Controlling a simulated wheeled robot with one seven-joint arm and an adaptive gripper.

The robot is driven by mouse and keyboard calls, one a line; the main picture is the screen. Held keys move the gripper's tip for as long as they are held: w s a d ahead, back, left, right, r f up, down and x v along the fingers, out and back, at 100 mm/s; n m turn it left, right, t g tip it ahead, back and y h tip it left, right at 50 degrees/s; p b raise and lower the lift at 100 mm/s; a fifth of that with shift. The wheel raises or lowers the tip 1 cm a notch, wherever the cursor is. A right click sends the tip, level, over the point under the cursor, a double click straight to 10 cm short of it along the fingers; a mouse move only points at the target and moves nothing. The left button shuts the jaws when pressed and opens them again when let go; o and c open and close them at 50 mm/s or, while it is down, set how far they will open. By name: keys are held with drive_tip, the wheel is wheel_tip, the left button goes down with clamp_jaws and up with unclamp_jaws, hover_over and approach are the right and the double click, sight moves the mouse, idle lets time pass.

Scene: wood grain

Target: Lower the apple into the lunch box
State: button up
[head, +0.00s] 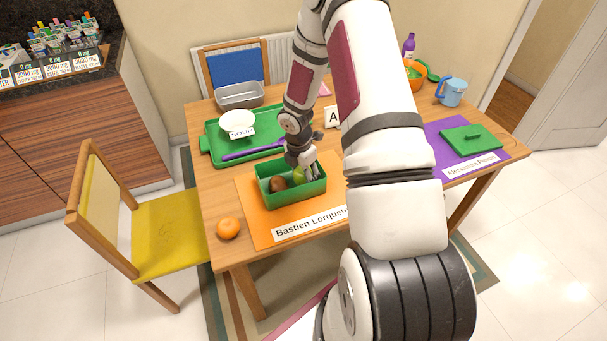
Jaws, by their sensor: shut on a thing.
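The lunch box (291,197) is an open green box on the orange placemat, on the wooden table. A brown round thing (278,184) lies inside it at the left. My gripper (305,178) points down into the right part of the box. It is shut on a green apple (298,174), which shows partly beside the fingers, at about the height of the box's rim. Whether the apple touches the bottom is hidden by the front wall and the fingers.
An orange fruit (228,228) sits at the table's front left corner. A green tray (213,130) with a white bowl (237,121) is behind the box. A grey container (240,95) stands at the back. A purple mat (437,130) with a green lid (470,139) lies at right.

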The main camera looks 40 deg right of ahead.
drive_tip(key=o, duration=1.3)
drive_tip(key=shift+r, duration=0.15)
wheel_tip(320, 180, up, 12)
drive_tip(key=a, duration=0.2)
wheel_tip(320, 180, up, 11)
drive_tip(key=m+h, duration=0.1)
drive_tip(key=m, duration=0.3)
hover_over(300, 172)
drive_tip(key=s+a, duration=0.2)
drive_tip(key=a, duration=0.2)
drive_tip(key=s+a+r+m+t, duration=0.2)
drive_tip(key=s+a+r+m, duration=0.3)
drive_tip(key=r, duration=0.5)
drive_tip(key=s+a+r+m+t+y, duration=0.1)
drive_tip(key=s+a+r+m, duration=0.3)
drive_tip(key=s+a+m, duration=0.1)
drive_tip(key=s+a+r+m+t+y, duration=0.1)
drive_tip(key=s+a+r+m, duration=0.3)
drive_tip(key=s, duration=0.5)
drive_tip(key=a+m, duration=0.1)
drive_tip(key=a, duration=0.1)
drive_tip(key=shift+s+a+t, duration=0.3)
drive_tip(key=shift+a+t, duration=0.05)
drive_tip(key=shift+t, duration=0.05)
